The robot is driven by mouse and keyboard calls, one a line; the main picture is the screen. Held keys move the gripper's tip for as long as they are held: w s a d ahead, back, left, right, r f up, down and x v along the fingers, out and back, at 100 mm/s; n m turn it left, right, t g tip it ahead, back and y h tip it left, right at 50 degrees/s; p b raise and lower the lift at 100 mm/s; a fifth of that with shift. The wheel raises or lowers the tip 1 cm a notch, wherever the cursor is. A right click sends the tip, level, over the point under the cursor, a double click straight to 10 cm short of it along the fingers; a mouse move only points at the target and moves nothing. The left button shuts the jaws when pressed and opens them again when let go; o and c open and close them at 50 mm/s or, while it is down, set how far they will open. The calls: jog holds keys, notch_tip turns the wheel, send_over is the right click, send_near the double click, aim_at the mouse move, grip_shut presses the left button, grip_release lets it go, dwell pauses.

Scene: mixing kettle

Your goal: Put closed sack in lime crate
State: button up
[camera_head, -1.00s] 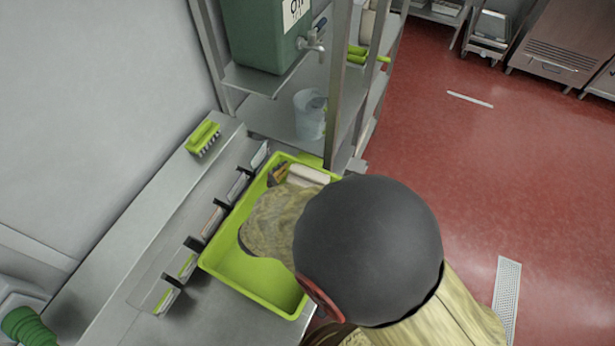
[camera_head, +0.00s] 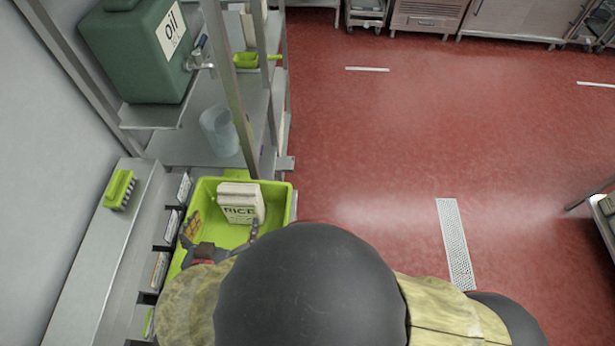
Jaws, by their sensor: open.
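A white sack marked RICE (camera_head: 240,205) stands roughly upright inside the lime crate (camera_head: 276,187), at its far end. Its top looks folded shut. My gripper (camera_head: 222,243) is over the crate, just on the near side of the sack, with its dark fingers apart. One finger shows close to the sack's lower right; I cannot tell whether it touches. Nothing is seen between the fingers. My arm hides the near part of the crate and part of the gripper.
A small brown-orange packet (camera_head: 193,226) is in the crate's left side. A metal shelf post (camera_head: 232,90) rises close behind the crate. A green oil container (camera_head: 135,50) and a clear jug (camera_head: 219,131) stand on the shelves. A lime brush (camera_head: 119,189) lies on the left ledge. Red floor is open at right.

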jog(key=w+a+r+g+y, duration=0.2)
jog(key=w+r+y, duration=0.3)
jog(key=w+r, duration=0.5)
jog(key=w+d+r+n+g+y, duration=0.1)
jog(key=w+d+r+y, duration=0.15)
jog(key=d+r, duration=0.5)
jog(key=s+d+g+h, duration=0.1)
jog(key=s+d, duration=0.4)
jog(key=d, duration=0.5)
jog(key=s+d+r+g+h, duration=0.1)
jog(key=s+d+h, duration=0.2)
jog(key=s+d, duration=0.3)
jog(key=s+d+r+g+h, duration=0.1)
jog(key=s+d, duration=0.4)
jog(key=d, duration=1.1)
jog(key=shift+s+g+h, duration=0.3)
jog(key=shift+g+h, duration=0.3)
jog(key=shift+h, duration=0.05)
